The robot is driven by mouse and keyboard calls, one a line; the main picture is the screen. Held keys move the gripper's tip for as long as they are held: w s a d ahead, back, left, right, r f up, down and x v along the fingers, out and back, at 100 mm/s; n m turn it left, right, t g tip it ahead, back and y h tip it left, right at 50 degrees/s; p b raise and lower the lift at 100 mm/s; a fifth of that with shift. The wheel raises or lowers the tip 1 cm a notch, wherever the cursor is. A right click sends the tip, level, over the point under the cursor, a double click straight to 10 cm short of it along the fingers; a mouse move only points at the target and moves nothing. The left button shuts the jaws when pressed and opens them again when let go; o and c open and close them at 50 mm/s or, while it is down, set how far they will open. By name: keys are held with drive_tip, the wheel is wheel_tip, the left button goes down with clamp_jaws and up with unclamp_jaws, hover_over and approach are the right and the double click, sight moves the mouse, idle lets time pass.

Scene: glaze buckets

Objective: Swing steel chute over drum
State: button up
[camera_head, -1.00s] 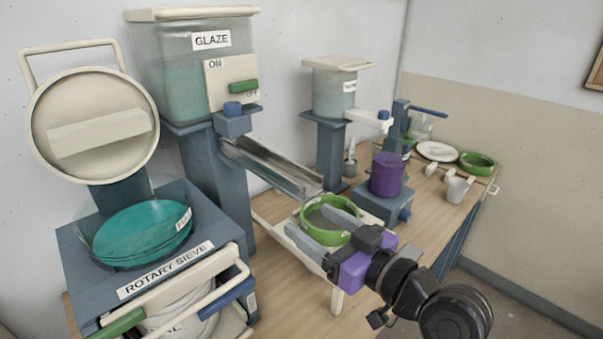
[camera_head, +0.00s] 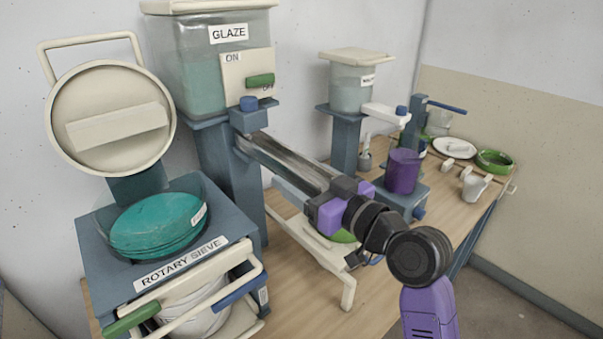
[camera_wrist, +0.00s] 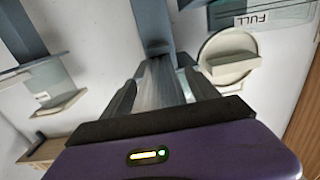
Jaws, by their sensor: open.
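The grey steel chute (camera_head: 285,160) slopes down and right from a blue pivot block under the glaze tank (camera_head: 222,80). In the wrist view the chute (camera_wrist: 158,85) lies between my two fingers. My gripper (camera_head: 303,180) is open around its lower end, one finger on each side; whether either finger touches it I cannot tell. The rotary sieve (camera_head: 155,262) stands to the left with a teal, round drum (camera_head: 155,228) in its top. The drum's round cream lid (camera_head: 110,125) stands raised behind it. The chute points away from the drum. My gripper hides the chute's tip.
A cream stand with a green ring (camera_head: 343,237) is partly hidden below my gripper. A purple cup (camera_head: 402,172), a smaller tank (camera_head: 352,90) and a white plate (camera_head: 454,147) are to the right. Sieve handles (camera_head: 190,285) jut out in front.

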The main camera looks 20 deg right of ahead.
drive_tip(key=shift+w, duration=0.1)
clamp_jaws()
idle(0.3)
drive_tip(key=shift+a, duration=0.15)
